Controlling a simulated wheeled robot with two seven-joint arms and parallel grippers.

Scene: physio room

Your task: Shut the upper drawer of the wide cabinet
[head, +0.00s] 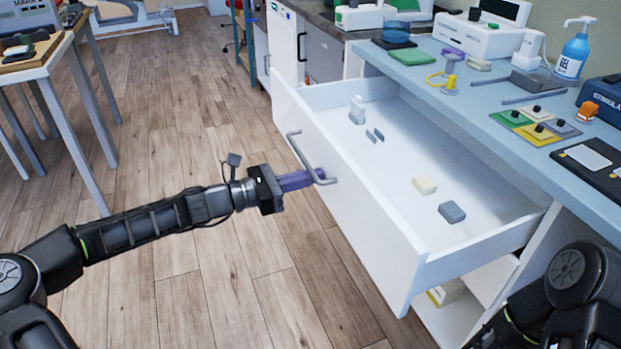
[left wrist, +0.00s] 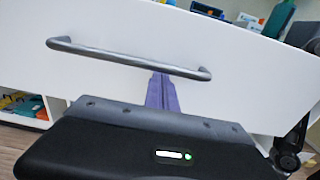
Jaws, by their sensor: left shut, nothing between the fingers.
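The upper drawer (head: 360,205) of the wide cabinet is pulled far out, its white front facing left in the head view. A grey bar handle (head: 303,160) is on its front; it also shows in the left wrist view (left wrist: 130,58). My left gripper (head: 312,178) is shut and empty. Its purple fingers are at the drawer front, by the handle's near end in the head view. In the left wrist view the fingers (left wrist: 161,92) point at the white front just below the bar. I cannot tell whether they touch it. My right gripper is not in view.
The drawer holds a white bottle (head: 357,110), a cream block (head: 424,185), a grey block (head: 452,211) and small grey pieces. The blue countertop (head: 440,75) above carries several devices and a gel bottle (head: 574,50). A table (head: 45,68) stands at left; the wooden floor between is clear.

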